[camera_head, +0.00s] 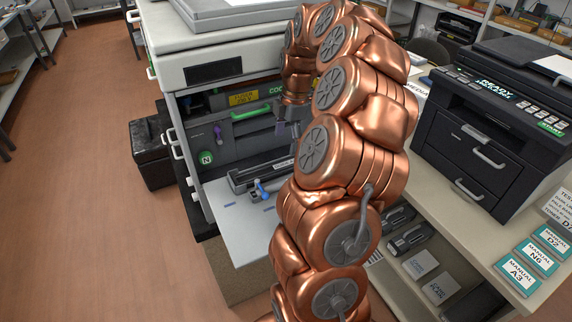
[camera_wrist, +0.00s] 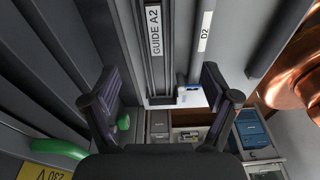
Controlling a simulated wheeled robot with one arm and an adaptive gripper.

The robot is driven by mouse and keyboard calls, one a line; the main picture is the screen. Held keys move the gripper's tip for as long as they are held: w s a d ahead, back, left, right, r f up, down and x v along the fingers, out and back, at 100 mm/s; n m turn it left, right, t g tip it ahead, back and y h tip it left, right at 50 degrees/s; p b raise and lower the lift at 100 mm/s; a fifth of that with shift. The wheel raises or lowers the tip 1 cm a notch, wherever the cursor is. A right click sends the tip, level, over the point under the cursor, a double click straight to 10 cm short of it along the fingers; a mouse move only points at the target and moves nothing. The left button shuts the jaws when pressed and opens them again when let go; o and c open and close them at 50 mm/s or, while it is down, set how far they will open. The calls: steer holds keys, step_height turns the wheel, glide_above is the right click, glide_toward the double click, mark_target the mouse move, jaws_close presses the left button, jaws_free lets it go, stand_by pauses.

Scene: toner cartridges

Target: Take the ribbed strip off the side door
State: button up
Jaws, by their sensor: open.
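In the wrist view a long dark strip with lengthwise ridges (camera_wrist: 157,70) carries a white "GUIDE A2" label. My gripper (camera_wrist: 160,82) is open, its two dark fingers to the left and right of the strip's lower end in the picture. I see no contact. In the head view my gripper (camera_head: 289,125) is beside the open machine front, partly hidden by my arm. A pale panel (camera_head: 236,226), perhaps the side door, is folded down there. A long dark unit (camera_head: 250,178) with a blue lever (camera_head: 261,190) lies over it. I cannot tell if this unit is the strip.
A grey bar labelled "D2" (camera_wrist: 203,32) runs right of the strip. A green handle (camera_head: 251,112) and green knob (camera_head: 206,158) are on the machine's inner face. A black printer (camera_head: 492,130) and manuals (camera_head: 540,254) occupy the right table. Floor at left is clear.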

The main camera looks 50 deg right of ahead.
mark_target(286, 164)
steer(key=shift+s+d+f, duration=0.15)
steer(key=shift+d+f, duration=0.1)
steer(key=shift+d, duration=0.55)
steer(key=shift+f, duration=0.25)
steer(key=shift+w+a+f+p, duration=0.1)
steer(key=shift+a+f+p, duration=0.15)
steer(key=shift+f+p, duration=0.65)
steer(key=shift+w+a+f+p, duration=0.15)
steer(key=shift+a+f+p, duration=0.05)
steer(key=shift+f, duration=1.25)
steer(key=shift+w+a+f+p, duration=0.1)
steer(key=shift+a+f+p, duration=0.15)
steer(key=shift+f+p, duration=0.65)
steer(key=shift+f+b, duration=0.3)
steer(key=shift+b, duration=0.05)
steer(key=shift+c, duration=0.2)
steer(key=c, duration=1.3)
steer(key=shift+o, duration=0.2)
steer(key=shift+r+b, duration=0.1)
steer(key=shift+b, duration=0.2)
